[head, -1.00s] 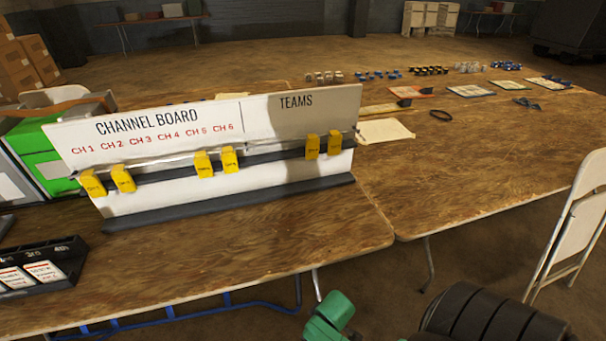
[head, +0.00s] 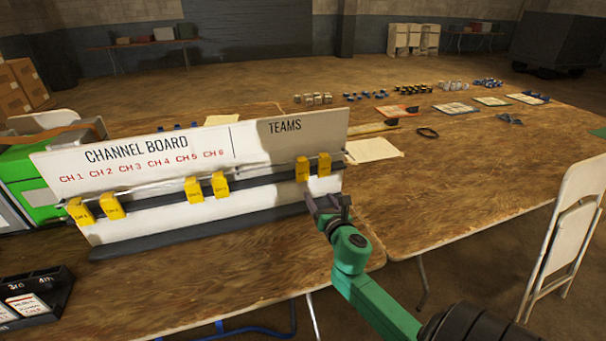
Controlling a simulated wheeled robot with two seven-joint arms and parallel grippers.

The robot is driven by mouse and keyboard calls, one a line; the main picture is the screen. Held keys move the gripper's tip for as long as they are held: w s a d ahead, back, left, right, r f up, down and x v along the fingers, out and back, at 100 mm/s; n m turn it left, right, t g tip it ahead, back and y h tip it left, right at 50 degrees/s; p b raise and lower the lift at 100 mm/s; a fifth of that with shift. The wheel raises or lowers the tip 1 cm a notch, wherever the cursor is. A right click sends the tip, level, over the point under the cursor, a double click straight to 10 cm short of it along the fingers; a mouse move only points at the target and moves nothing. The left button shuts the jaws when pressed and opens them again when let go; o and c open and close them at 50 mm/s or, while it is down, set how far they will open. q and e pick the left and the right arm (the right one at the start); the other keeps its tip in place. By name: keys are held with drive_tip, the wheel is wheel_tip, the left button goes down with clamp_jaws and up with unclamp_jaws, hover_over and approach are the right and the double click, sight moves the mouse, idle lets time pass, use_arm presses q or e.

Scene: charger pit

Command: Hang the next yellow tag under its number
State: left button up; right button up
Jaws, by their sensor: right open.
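The white channel board (head: 130,226) stands upright on the near table, with red labels CH 1 to CH 6 and a TEAMS section. Yellow tags hang on its rail at CH 1 (head: 80,211), CH 2 (head: 112,206), CH 5 (head: 193,190) and CH 6 (head: 220,184). The rail stretch below CH 3 and CH 4 is bare. Two more yellow tags, a left one (head: 303,169) and a right one (head: 324,165), hang under TEAMS. My right gripper (head: 314,201) is open and empty, just below and in front of these two, apart from them. My left gripper is out of view.
A black card holder (head: 40,290) marked 3rd and 4th sits at the near left. A green case (head: 28,172) is behind the board's left end. A white folding chair (head: 562,245) stands at the right. The wood table (head: 200,275) is clear before the board.

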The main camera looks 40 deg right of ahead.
sight(303, 169)
drive_tip(key=w+d+n+b, duration=0.1)
drive_tip(key=w, duration=0.3)
drive_tip(key=w+d+n+b, duration=0.1)
drive_tip(key=w+b, duration=0.1)
drive_tip(key=w, duration=0.2)
drive_tip(key=w+d+n+b, duration=0.1)
drive_tip(key=w+d, duration=0.1)
drive_tip(key=w, duration=0.2)
drive_tip(key=shift+w+f+t+y, duration=0.2)
drive_tip(key=shift+w+t+y, duration=0.1)
drive_tip(key=shift+w+t, duration=0.1)
drive_tip(key=shift+w+d+r, duration=0.1)
drive_tip(key=shift+w+d, duration=0.05)
drive_tip(key=shift+w, duration=0.05)
drive_tip(key=shift+r, duration=0.1)
drive_tip(key=c, duration=1.1)
drive_tip(key=shift+r+p, duration=0.75)
drive_tip(key=shift+r, duration=0.2)
drive_tip(key=shift+f, duration=0.1)
